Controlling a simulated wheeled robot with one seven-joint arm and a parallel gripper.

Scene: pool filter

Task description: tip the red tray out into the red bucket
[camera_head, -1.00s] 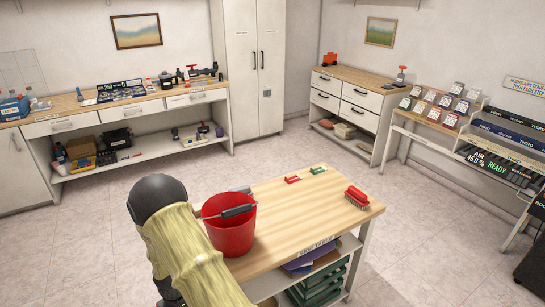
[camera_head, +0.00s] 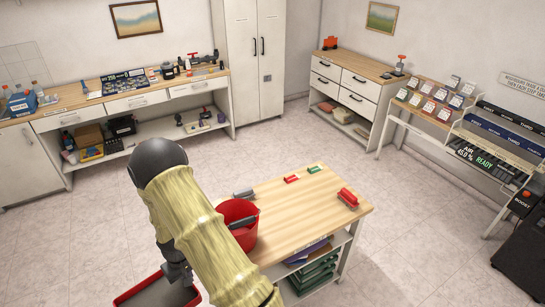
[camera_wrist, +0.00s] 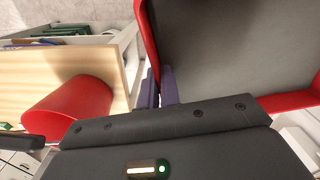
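The red tray (camera_head: 122,298) is at the bottom left of the head view, off the left side of the table, partly cut off by the frame. Its grey inside looks bare where it shows. In the wrist view the fingers (camera_wrist: 158,88) are closed on the red rim of the tray (camera_wrist: 150,35). The red bucket (camera_head: 249,238) stands on the table, partly hidden behind my arm. It also shows in the wrist view (camera_wrist: 75,108), left of the tray and apart from it.
The wooden table (camera_head: 290,215) carries a red brush (camera_head: 348,198), a grey item (camera_head: 243,193), and small red (camera_head: 291,179) and green (camera_head: 314,169) pieces. A dark box (camera_head: 522,250) stands at the right. Floor left of the table is clear.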

